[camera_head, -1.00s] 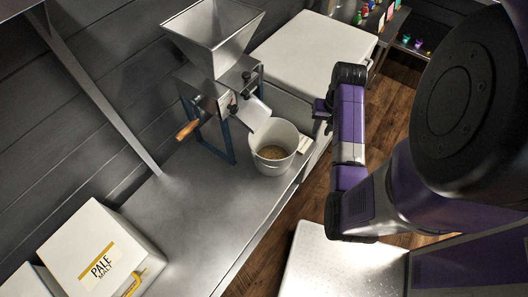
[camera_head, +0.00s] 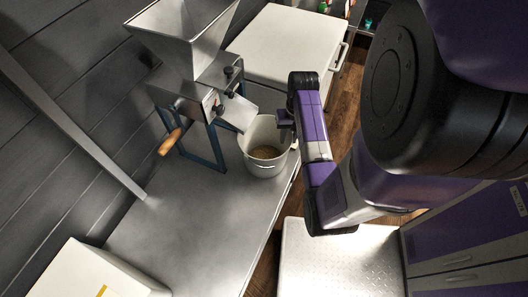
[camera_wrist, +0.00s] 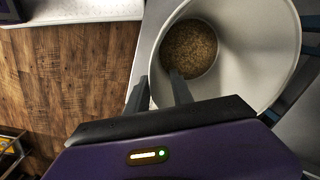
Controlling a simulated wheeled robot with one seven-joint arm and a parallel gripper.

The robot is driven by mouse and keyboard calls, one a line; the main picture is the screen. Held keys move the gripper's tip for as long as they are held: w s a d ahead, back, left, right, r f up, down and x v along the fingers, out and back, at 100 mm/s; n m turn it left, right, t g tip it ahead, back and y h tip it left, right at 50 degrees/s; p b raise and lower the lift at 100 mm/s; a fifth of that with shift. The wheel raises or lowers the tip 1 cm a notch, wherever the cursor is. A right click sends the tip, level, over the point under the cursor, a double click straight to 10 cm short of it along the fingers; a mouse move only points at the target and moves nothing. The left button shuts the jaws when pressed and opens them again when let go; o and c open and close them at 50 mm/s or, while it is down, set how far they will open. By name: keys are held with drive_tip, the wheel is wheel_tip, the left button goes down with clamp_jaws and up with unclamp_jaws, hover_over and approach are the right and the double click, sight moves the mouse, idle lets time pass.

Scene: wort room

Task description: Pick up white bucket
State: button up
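The white bucket (camera_head: 262,163) stands on the metal bench below the grain mill's spout, with brown grain in its bottom. In the wrist view the bucket (camera_wrist: 262,70) fills the upper right, seen from above. My gripper (camera_head: 287,124) is at the bucket's right rim in the head view. In the wrist view the gripper's (camera_wrist: 158,88) two dark fingers are apart at the near rim, one outside the wall and one over the inside. I cannot tell whether they touch the wall.
The grain mill (camera_head: 190,90) with a hopper and wooden crank stands left of the bucket. A white chest (camera_head: 285,45) is behind. A white box (camera_head: 85,275) sits at the bench's front left. The bench (camera_head: 190,220) is clear between. Wooden floor lies right.

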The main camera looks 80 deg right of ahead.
sight(288, 143)
wheel_tip(288, 143, down, 4)
drive_tip(key=shift+d+f, duration=0.15)
drive_tip(key=shift+c, duration=0.2)
clamp_jaws()
idle(1.3)
